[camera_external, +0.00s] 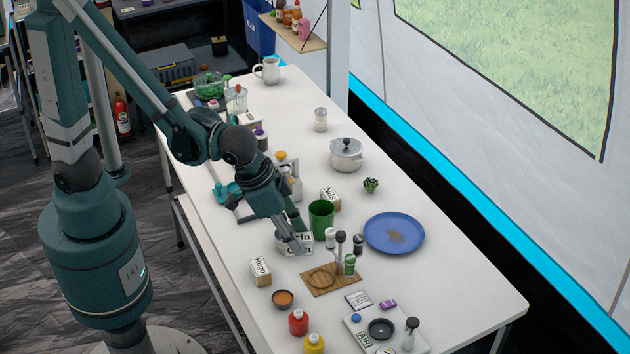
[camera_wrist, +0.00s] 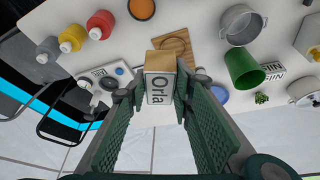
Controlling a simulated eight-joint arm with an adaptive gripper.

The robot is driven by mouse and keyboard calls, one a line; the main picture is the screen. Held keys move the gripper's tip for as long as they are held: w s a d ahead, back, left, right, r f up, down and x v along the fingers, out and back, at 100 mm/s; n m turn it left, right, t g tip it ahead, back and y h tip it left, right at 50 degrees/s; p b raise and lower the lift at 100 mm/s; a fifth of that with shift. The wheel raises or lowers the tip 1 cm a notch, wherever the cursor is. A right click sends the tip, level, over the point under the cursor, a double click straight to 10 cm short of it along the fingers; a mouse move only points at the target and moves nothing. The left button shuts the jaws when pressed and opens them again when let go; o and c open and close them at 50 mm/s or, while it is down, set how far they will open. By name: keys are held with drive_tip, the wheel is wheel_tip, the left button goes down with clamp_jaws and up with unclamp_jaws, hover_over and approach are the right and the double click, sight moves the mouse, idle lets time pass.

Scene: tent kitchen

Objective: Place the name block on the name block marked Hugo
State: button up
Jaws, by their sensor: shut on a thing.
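The Orla name block (camera_wrist: 160,85), wooden on top with a white lettered face, sits between my gripper's fingers (camera_wrist: 158,100) in the wrist view. My gripper (camera_external: 296,243) is shut on it. In the external view the fingers cover part of the block (camera_external: 306,244), and I cannot tell whether it touches the table. The name block marked Hugo (camera_external: 260,271) stands upright on the table, a little left and nearer than my gripper, with nothing on top. I cannot make it out in the wrist view. The Nils block (camera_external: 330,198) stands behind the green cup.
A green cup (camera_external: 321,219) and small shakers stand close right of my gripper. A wooden board (camera_external: 330,279), an orange-filled bowl (camera_external: 283,299) and red (camera_external: 298,321) and yellow (camera_external: 314,344) bottles lie nearer. A blue plate (camera_external: 394,232) is to the right.

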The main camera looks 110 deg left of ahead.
drive_tip(key=s+a+n+g+y, duration=0.1)
drive_tip(key=s+n, duration=0.3)
drive_tip(key=s, duration=0.7)
drive_tip(key=shift+s+f, duration=0.15)
drive_tip(key=shift+f, duration=0.1)
drive_tip(key=b, duration=0.2)
hover_over(263, 265)
drive_tip(key=s+d, duration=0.1)
drive_tip(key=shift+s+d+f, duration=0.1)
drive_tip(key=shift+f, duration=2.75)
drive_tip(key=shift+f, duration=0.1)
drive_tip(key=shift+f+b, duration=0.5)
drive_tip(key=shift+f, duration=1.5)
drive_tip(key=shift+f, duration=0.1)
drive_tip(key=o, duration=0.5)
drive_tip(key=shift+c, duration=0.2)
drive_tip(key=o, duration=0.5)
drive_tip(key=shift+c, duration=0.2)
